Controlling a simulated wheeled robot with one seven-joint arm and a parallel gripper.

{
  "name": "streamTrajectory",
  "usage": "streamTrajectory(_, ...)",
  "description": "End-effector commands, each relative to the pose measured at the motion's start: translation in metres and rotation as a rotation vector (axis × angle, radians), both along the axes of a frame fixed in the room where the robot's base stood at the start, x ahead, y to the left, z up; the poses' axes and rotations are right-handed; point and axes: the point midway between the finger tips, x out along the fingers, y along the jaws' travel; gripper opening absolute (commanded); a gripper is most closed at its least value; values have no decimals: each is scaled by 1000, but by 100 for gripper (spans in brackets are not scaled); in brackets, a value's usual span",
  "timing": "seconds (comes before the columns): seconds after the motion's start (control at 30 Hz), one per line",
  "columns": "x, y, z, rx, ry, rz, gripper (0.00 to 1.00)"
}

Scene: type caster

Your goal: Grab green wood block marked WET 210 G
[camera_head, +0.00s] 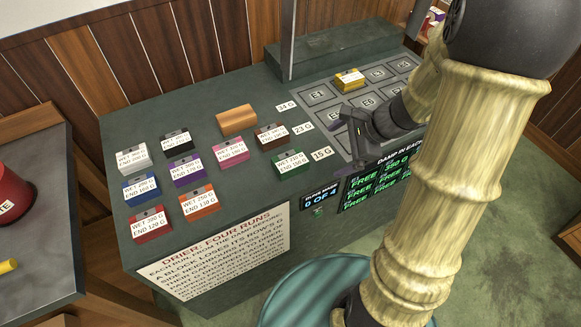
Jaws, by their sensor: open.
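The green block (291,163) sits on the dark green counter, at the right end of the front rows of blocks. It bears a white label whose small print I cannot read with certainty, and a dark piece on top. My gripper (354,128) is open and empty above the counter, to the right of the green block and apart from it. My arm covers part of the counter's right side.
Close by are a brown block (271,137), a pink block (231,152) and an orange block (201,203); several others stand to the left. A yellow block (349,79) rests on the marked grid. A sign (218,257) hangs on the counter's front.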

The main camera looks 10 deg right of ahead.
Motion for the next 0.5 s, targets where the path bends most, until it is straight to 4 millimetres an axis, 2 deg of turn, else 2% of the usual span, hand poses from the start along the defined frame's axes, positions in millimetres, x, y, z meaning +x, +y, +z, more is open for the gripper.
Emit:
streamTrajectory(0.1,-30,13,-17,-166,-30,260,99)
streamTrajectory(0.23,-58,17,-30,-352,-86,562,99)
streamTrajectory(0.4,-80,17,-40,-584,-194,959,99)
streamTrajectory(0.5,-86,18,-42,-697,-261,1163,99)
